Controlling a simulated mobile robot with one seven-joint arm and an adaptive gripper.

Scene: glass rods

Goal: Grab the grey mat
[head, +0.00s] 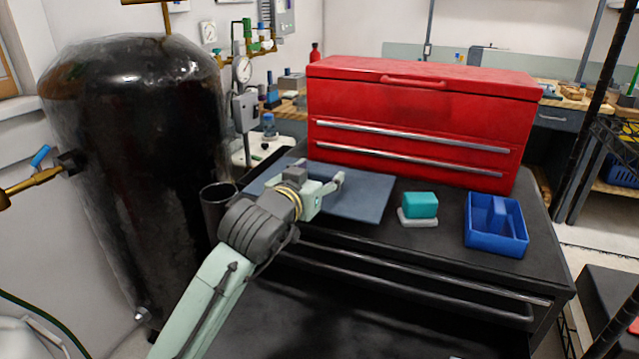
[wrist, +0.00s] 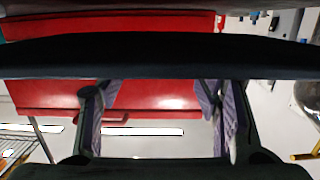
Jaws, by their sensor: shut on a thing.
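The grey mat (head: 366,192) is a flat blue-grey sheet at the black cabinet's top, in front of the red toolbox. My gripper (head: 323,174) is over its middle-left part in the head view, shut on the mat. My arm and gripper hide part of the mat. I cannot tell whether it lies flat on the cabinet or is slightly raised. In the wrist view a dark band, likely the mat seen edge-on (wrist: 160,56), crosses the picture at the fingertips (wrist: 158,88). The two fingers show apart there, and their contact with it is not clear.
The red toolbox (head: 420,118) stands behind the mat. A teal block (head: 420,204) on a light base and a blue tray (head: 510,249) stand to the right on the cabinet (head: 440,255). A dark cup (head: 217,212) is close to the mat's left side, near the large black tank (head: 135,150).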

